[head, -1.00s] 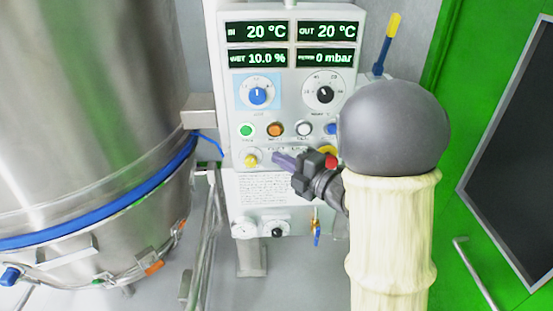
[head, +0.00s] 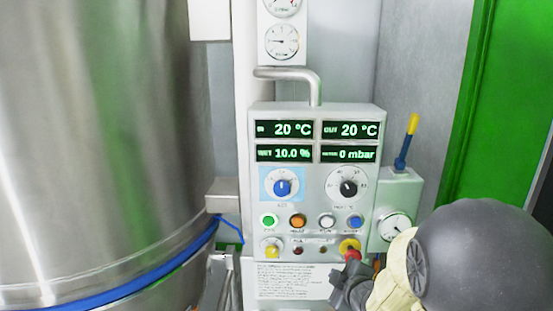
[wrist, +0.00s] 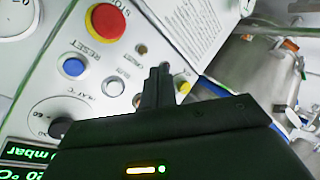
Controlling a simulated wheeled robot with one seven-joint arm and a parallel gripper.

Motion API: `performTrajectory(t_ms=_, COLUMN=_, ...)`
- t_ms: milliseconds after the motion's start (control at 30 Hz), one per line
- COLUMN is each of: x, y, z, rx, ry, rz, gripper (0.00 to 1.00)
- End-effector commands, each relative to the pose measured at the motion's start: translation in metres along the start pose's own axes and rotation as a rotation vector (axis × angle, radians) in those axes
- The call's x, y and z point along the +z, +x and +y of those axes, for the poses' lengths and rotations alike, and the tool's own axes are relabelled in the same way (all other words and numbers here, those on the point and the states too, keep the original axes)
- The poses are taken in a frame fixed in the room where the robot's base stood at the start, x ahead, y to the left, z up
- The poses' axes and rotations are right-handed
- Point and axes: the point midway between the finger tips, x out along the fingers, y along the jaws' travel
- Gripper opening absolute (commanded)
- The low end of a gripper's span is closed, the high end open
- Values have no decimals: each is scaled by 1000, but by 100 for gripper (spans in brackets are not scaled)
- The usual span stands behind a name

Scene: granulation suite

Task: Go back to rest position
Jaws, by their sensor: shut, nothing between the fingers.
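My gripper (head: 348,285) is at the bottom of the head view, low in front of the control panel (head: 313,186) and partly hidden by my arm. In the wrist view its dark fingers (wrist: 158,86) are together with nothing between them. They point toward the panel face, between the red stop button (wrist: 107,22) and a yellow knob (wrist: 184,87). I cannot tell the exact gap to the panel. The stop button's yellow base (head: 349,245) shows in the head view just above my gripper, its red part partly covered.
A large steel vessel (head: 90,130) with a blue band fills the left. A grey box with a gauge (head: 396,226) and a yellow-tipped lever (head: 408,140) stands right of the panel. A green door frame (head: 500,110) is at the far right.

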Motion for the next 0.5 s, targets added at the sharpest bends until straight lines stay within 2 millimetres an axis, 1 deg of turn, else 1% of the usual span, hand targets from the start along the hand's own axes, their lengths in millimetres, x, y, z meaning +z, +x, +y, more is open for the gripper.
performTrajectory(t_ms=100, x=21, y=-14, z=-15, rx=-56, ry=200, rz=-153, gripper=0)
performTrajectory(t_ms=200, x=37, y=-29, z=-32, rx=-101, ry=373, rz=-283, gripper=0)
performTrajectory(t_ms=367, x=53, y=-61, z=-66, rx=-173, ry=647, rz=-494, gripper=0)
performTrajectory(t_ms=500, x=58, y=-94, z=-99, rx=-233, ry=873, rz=-679, gripper=0)
